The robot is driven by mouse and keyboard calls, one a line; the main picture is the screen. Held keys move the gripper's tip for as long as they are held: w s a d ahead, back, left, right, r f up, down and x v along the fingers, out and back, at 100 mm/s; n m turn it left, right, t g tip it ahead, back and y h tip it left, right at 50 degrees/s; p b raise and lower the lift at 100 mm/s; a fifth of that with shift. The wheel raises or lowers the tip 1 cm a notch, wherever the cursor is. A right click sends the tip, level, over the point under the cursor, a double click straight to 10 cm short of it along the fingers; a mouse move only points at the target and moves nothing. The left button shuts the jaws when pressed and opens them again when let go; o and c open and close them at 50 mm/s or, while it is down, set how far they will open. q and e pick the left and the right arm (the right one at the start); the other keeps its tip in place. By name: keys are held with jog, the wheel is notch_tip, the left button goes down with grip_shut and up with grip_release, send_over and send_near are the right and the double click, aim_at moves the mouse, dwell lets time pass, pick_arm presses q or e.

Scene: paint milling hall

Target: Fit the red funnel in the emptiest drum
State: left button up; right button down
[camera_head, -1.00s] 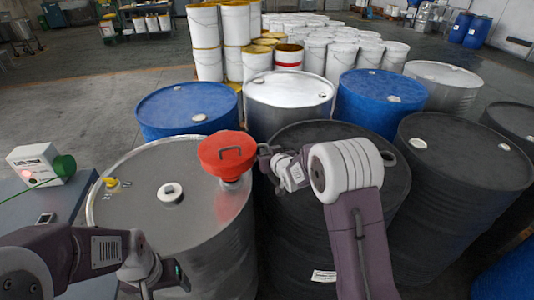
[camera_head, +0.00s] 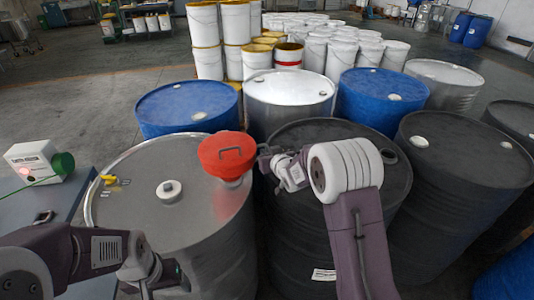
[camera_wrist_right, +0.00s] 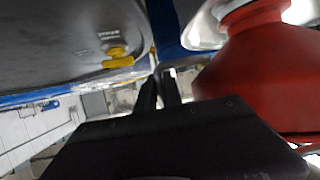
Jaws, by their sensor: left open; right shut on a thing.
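The red funnel (camera_head: 226,152) is upright above the right part of the bare metal drum's top (camera_head: 135,205). In the right wrist view the funnel (camera_wrist_right: 255,85) fills the right side, with a pale collar at its narrow end. Whether its spout sits in an opening I cannot tell. My right gripper (camera_head: 264,154) is shut on the funnel's side; its dark fingers show in the wrist view (camera_wrist_right: 160,90). My left gripper (camera_head: 160,284) is open and empty, low at the front of the metal drum. A black drum (camera_head: 300,220) stands to the right, partly behind my right arm.
The metal drum has a white cap (camera_head: 169,191) and a yellow fitting (camera_head: 108,180). The black drum has an opening (camera_head: 388,156) at its right. Blue drums (camera_head: 187,103) and a white-topped drum (camera_head: 290,90) stand close behind. A white box (camera_head: 38,162) sits on the left table.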

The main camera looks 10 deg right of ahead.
jog(key=shift+f, duration=0.3)
jog(key=c, duration=1.5)
grip_release()
jog(key=shift+r, duration=0.1)
jog(key=shift+o, duration=0.5)
jog(key=v, duration=0.9)
jog(key=shift+b, duration=0.3)
jog(key=shift+s, duration=0.1)
jog(key=shift+p+v, duration=0.55)
jog(key=shift+v, duration=1.85)
